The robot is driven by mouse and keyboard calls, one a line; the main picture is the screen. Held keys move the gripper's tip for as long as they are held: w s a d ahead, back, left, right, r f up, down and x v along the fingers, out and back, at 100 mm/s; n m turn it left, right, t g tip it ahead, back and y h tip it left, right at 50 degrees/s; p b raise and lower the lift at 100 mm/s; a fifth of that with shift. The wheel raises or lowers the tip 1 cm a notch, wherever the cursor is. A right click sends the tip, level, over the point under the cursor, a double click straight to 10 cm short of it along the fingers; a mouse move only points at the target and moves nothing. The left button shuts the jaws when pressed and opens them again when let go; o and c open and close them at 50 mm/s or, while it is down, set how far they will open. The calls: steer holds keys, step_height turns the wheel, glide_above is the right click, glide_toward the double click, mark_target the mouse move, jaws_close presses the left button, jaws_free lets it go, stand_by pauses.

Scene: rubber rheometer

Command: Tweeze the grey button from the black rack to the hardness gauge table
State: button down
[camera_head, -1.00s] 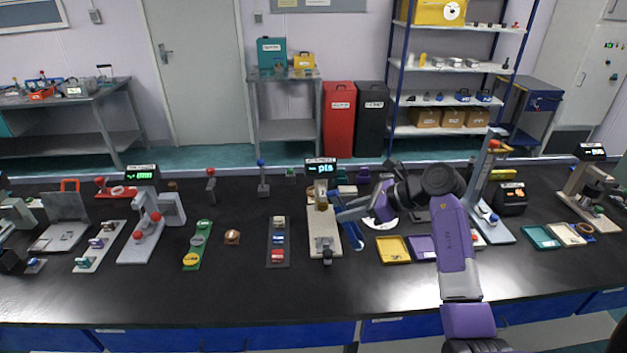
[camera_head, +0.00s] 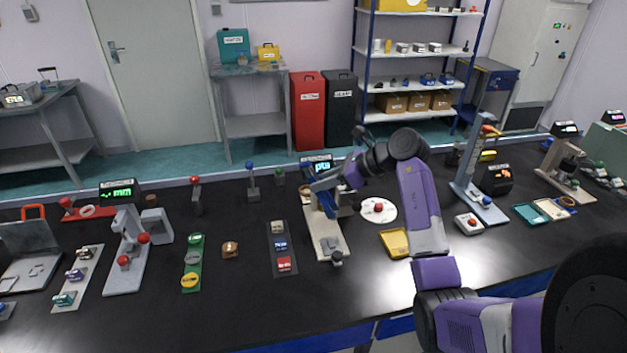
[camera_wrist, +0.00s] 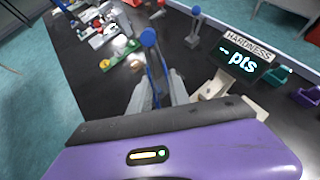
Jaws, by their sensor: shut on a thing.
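The black rack (camera_head: 271,256) lies left of the hardness gauge in the head view. It holds a grey button (camera_head: 277,227) at its far end, with a blue and a red piece nearer. The hardness gauge (camera_head: 325,232) has a pale base and a lit "pts" display, which also shows in the wrist view (camera_wrist: 242,62). My gripper (camera_head: 321,184) is shut on blue tweezers (camera_head: 328,204), above the gauge base. In the wrist view, the tweezers (camera_wrist: 155,70) stand between the grey fingers; their tips are hidden. The gauge table is mostly covered by my arm and gripper.
A green rack (camera_head: 191,268) with several discs and a brown block (camera_head: 230,250) lie left of the black rack. A white plate with a red knob (camera_head: 378,208) and a yellow tray (camera_head: 394,243) lie right of the gauge. The front table strip is clear.

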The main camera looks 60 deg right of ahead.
steer(key=shift+f, duration=0.15)
step_height(320, 180, down, 9)
steer(key=b, duration=0.6)
stand_by(0.3)
steer(key=c, duration=1.7)
jaws_free()
steer(key=shift+r, duration=0.2)
step_height(320, 180, up, 10)
steer(key=p, duration=0.6)
